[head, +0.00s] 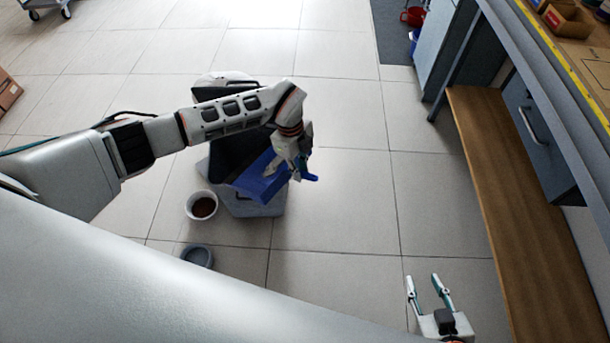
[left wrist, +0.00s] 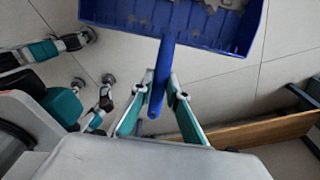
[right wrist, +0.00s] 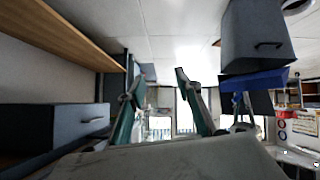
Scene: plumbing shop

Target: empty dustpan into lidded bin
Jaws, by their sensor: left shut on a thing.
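The blue dustpan (head: 262,176) is above the grey bin (head: 243,207), with its handle in my left gripper (head: 290,172). In the left wrist view, the gripper (left wrist: 158,100) is shut on the blue handle. Grey debris (left wrist: 205,3) lies in the pan (left wrist: 185,38), whose far part is cut off. A dark panel (head: 226,150), apparently the bin's raised lid, stands behind the dustpan, partly hidden by my arm. The bin (right wrist: 255,40) and dustpan (right wrist: 255,82) also show in the inverted right wrist view. My right gripper (head: 428,290) is open and empty, away from the bin.
A white bowl with brown contents (head: 202,206) and a grey bowl (head: 197,256) are on the floor beside and in front of the bin. A workbench with a low wooden shelf (head: 510,220) runs along the right. Tiled floor between bin and bench is clear.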

